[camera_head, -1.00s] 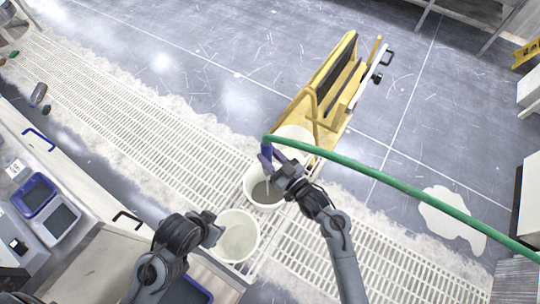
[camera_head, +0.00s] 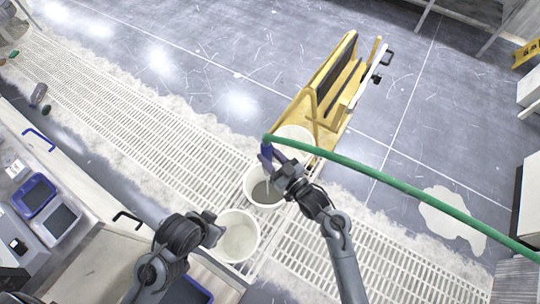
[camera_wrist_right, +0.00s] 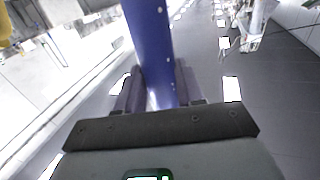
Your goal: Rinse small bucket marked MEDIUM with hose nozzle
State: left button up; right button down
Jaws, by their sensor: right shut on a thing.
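My right gripper (camera_head: 268,162) is shut on the blue hose nozzle (camera_head: 266,149), at the end of a green hose (camera_head: 385,177). In the right wrist view the nozzle (camera_wrist_right: 152,45) stands between the two fingers. It is above the middle white bucket (camera_head: 249,188), which has a grey inside. Another white bucket (camera_head: 238,240) stands nearer, and a third (camera_head: 297,134) is partly hidden behind the hose. No marking is legible, so I cannot tell which is MEDIUM. My left gripper (camera_head: 214,228) is at the near bucket's left rim; contact and finger opening are unclear.
The buckets stand on or along a pale floor grating (camera_head: 130,125). A yellow cart (camera_head: 335,90) stands behind them. The hose crosses the right side. A white puddle (camera_head: 450,218) lies at right. A bench with a blue tray (camera_head: 36,196) is at left.

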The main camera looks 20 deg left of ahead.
dwell(0.5)
jog(key=shift+d+r, duration=0.1)
jog(key=shift+d, duration=0.15)
jog(key=s+d+p, duration=0.2)
jog(key=d+p, duration=0.1)
jog(key=d, duration=0.7)
jog(key=s+d+p, duration=0.2)
jog(key=d+p, duration=0.2)
jog(key=d, duration=0.6)
jog(key=shift+s+p, duration=0.15)
jog(key=shift+p, duration=0.15)
